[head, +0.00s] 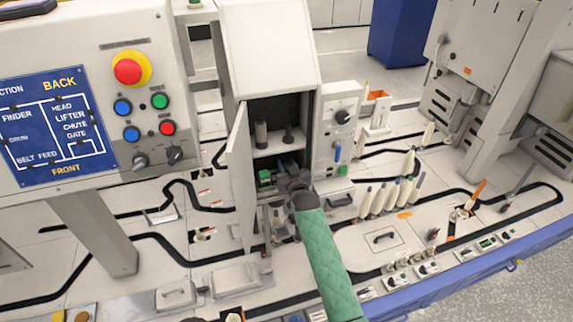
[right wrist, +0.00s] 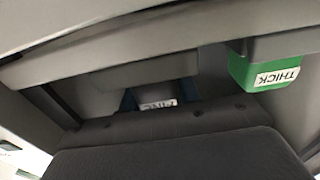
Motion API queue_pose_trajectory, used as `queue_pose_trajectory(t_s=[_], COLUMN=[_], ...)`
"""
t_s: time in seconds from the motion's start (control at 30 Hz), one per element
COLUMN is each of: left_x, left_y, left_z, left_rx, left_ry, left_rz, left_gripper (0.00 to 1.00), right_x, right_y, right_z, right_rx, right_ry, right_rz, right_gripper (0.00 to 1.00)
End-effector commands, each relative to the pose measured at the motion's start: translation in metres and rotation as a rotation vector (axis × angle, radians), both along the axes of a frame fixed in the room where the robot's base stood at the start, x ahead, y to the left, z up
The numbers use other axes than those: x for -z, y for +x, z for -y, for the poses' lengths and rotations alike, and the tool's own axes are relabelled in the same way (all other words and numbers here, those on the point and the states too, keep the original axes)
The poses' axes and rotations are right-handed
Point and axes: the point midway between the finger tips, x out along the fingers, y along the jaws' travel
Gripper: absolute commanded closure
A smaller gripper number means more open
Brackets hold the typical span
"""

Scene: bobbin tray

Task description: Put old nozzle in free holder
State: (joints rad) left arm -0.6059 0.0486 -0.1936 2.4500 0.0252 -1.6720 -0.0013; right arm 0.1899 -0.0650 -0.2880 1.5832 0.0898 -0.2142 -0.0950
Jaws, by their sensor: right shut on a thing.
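An open cabinet (head: 268,62) stands in the middle of the head view, its door (head: 240,185) swung out to the left. On its inner shelf stand a taller grey nozzle-like piece (head: 261,134) and a shorter dark one (head: 287,136). Below the shelf is a green block (head: 264,177); in the right wrist view a green block (right wrist: 262,72) reads THICK, upside down. My right gripper (head: 290,182) reaches into the lower opening and is shut on a mostly hidden piece, apparently the old nozzle. A grey labelled piece (right wrist: 157,98) shows beyond the gripper body; its label is unclear. My left gripper is not in view.
A button panel (head: 140,90) stands left of the cabinet and a knob panel (head: 338,135) adjoins it on the right. Several pale upright bobbins (head: 378,200) stand to the right. The cabinet's shelf edge and side walls closely surround my right gripper.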

Motion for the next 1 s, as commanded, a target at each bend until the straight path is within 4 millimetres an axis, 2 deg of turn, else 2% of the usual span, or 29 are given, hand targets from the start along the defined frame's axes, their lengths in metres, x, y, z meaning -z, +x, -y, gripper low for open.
queue_pose_trajectory(t_s=[0.3, 0.77, 0.8, 0.9, 1.0], left_x=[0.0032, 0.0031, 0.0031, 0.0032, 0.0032], left_y=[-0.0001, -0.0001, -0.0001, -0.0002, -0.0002], left_z=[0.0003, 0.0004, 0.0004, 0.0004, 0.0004], left_rx=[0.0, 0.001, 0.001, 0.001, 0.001], left_ry=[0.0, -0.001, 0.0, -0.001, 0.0], left_rz=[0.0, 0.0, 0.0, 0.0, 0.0], left_gripper=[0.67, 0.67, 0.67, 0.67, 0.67], right_x=[0.0076, 0.0075, 0.0075, 0.0074, 0.0075], right_y=[0.0, 0.0, 0.0, 0.0, 0.0], right_z=[0.0, 0.0, 0.0, 0.0, 0.0], right_rx=[0.0, 0.0, 0.0, 0.0, 0.0], right_ry=[0.0, 0.0, 0.0, 0.0, 0.0], right_rz=[0.0, 0.0, 0.0, 0.0, 0.0], right_gripper=[0.9, 0.9, 0.62, 0.42, 0.42])
